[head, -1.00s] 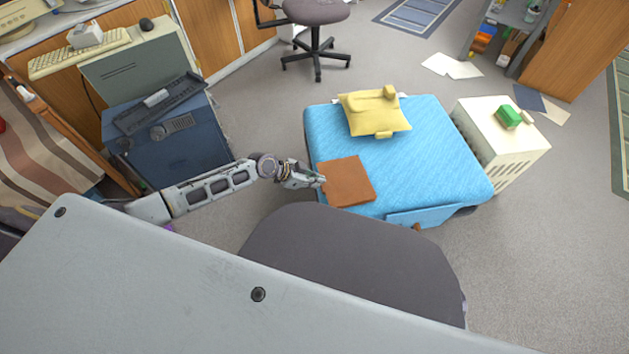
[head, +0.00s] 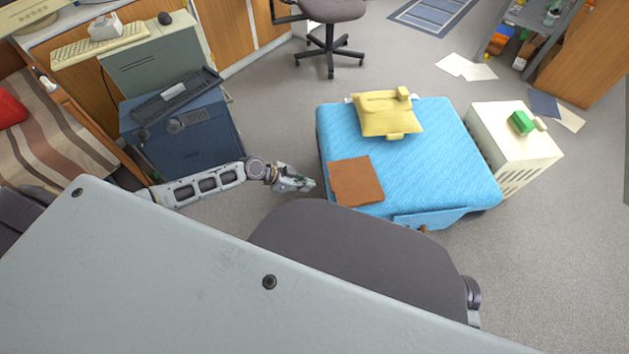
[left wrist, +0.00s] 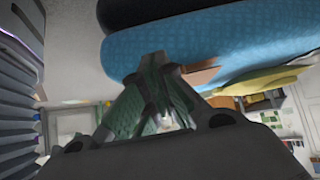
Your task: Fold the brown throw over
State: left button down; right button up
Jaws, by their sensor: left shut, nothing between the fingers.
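The brown throw (head: 356,181) lies flat as a small square on the front left corner of the blue-covered ottoman or bed (head: 440,160). In the left wrist view a brown edge of the throw (left wrist: 199,77) shows beside the fingers. My left gripper (head: 311,185) is just left of the throw, apart from it, over the floor beside the blue cover. It is shut and empty; its fingers also show in the left wrist view (left wrist: 160,85). My right gripper is not in view.
A yellow cushion-like bundle (head: 388,115) lies at the back of the blue surface. A cream crate (head: 510,150) with a green block (head: 521,122) stands to the right. A blue cabinet (head: 185,150) stands at left. Grey floor between cabinet and blue surface is clear.

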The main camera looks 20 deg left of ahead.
pick_arm(q)
jog(key=shift+s+a+f, duration=0.3)
jog(key=shift+s+a, duration=0.15)
jog(key=shift+a, duration=0.35)
